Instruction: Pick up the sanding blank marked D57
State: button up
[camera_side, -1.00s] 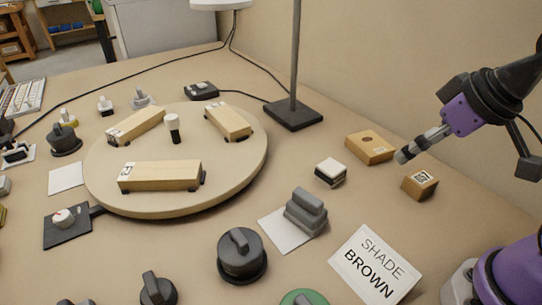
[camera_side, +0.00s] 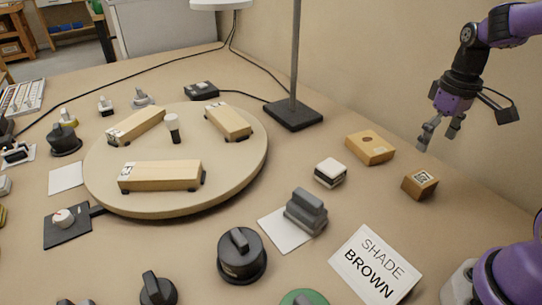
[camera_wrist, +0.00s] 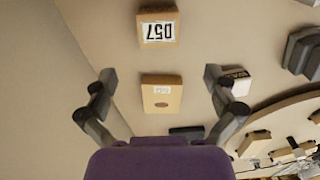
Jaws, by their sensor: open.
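The sanding blank marked D57 (camera_wrist: 158,30) is a small tan block with a white label at the top of the wrist view, its lettering upside down. In the side view the small brown block (camera_side: 419,186) at the right matches it, but its label is too small to read. My gripper (camera_side: 437,141) is open and empty, pointing down above and behind that block, apart from it. In the wrist view my spread fingers (camera_wrist: 160,77) stand either side of a second tan block; D57 lies beyond their tips.
The second tan block (camera_side: 369,148), with a round recess, lies close to D57. A white-topped block (camera_side: 331,172) and a grey stepped block (camera_side: 306,212) stand to the left. A round turntable (camera_side: 225,190) carries several long blocks. The lamp post (camera_side: 295,60) rises behind.

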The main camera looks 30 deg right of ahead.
aim_at(423, 177)
jog(key=f, duration=1)
jog(key=shift+s+f, duration=0.15)
jog(key=shift+s, duration=0.05)
jog(key=c, duration=1.2)
